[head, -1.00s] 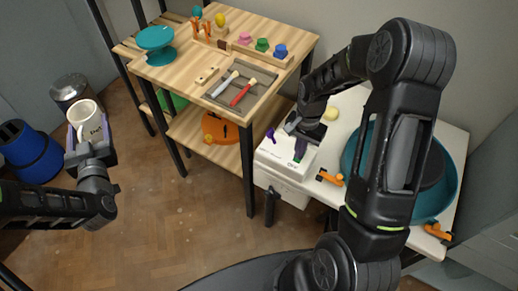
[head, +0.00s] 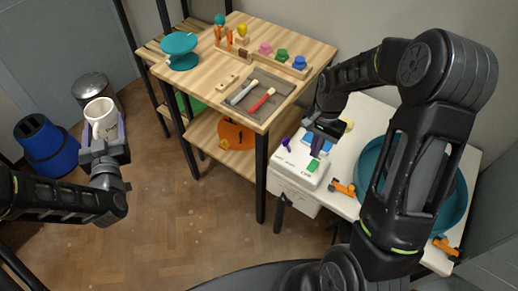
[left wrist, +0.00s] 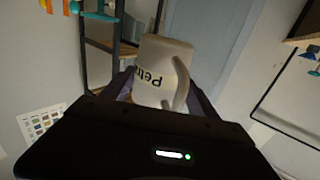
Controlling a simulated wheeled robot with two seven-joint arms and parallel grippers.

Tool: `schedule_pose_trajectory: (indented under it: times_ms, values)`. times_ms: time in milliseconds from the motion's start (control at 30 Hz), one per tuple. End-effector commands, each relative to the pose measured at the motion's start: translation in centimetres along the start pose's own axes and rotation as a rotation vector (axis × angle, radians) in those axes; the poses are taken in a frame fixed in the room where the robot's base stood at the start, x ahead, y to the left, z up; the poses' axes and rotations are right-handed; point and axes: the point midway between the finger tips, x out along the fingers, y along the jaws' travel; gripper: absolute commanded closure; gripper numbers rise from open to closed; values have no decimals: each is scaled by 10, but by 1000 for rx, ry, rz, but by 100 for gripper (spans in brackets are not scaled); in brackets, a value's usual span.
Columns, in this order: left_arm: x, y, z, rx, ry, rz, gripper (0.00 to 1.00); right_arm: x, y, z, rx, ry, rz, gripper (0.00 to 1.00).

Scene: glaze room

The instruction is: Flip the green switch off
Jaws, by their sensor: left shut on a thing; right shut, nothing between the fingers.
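The green switch (head: 313,166) sits on the front right of a white switch box (head: 290,166) in the head view. Which way it is tilted is too small to tell. A purple switch (head: 287,143) is at the box's left, and a blue part (head: 318,143) shows behind the green one. My right gripper (head: 322,135) is shut and empty over the back of the box, behind the green switch; its fingertips are partly hidden. My left gripper (head: 105,146) is shut on a cream mug (head: 101,118), far left of the box; the mug also fills the middle of the left wrist view (left wrist: 160,72).
The box stands on a white table (head: 345,160) beside a teal basin (head: 372,165) and orange clamps (head: 342,188). A wooden shelf unit (head: 215,75) with tools and coloured pegs stands left of it. A blue bin (head: 48,150) is at far left. Open floor lies between.

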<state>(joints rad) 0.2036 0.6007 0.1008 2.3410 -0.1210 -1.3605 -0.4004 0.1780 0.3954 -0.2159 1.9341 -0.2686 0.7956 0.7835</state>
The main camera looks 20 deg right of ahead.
Motion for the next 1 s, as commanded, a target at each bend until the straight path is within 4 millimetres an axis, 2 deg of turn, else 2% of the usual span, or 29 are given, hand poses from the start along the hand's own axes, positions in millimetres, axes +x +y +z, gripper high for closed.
schedule_pose_trajectory:
  times_ms: [200, 400, 1000]
  values:
    - [0, 1, 10, 0, 3, 1, 86, -42, 0, 11, -1, 3, -2, 100]
    - [0, 1, 12, 0, 3, 1, 86, -64, 1, 17, 1, 0, 1, 100]
    - [0, 1, 12, 0, 3, 1, 86, -69, 1, 18, 1, -1, 2, 100]
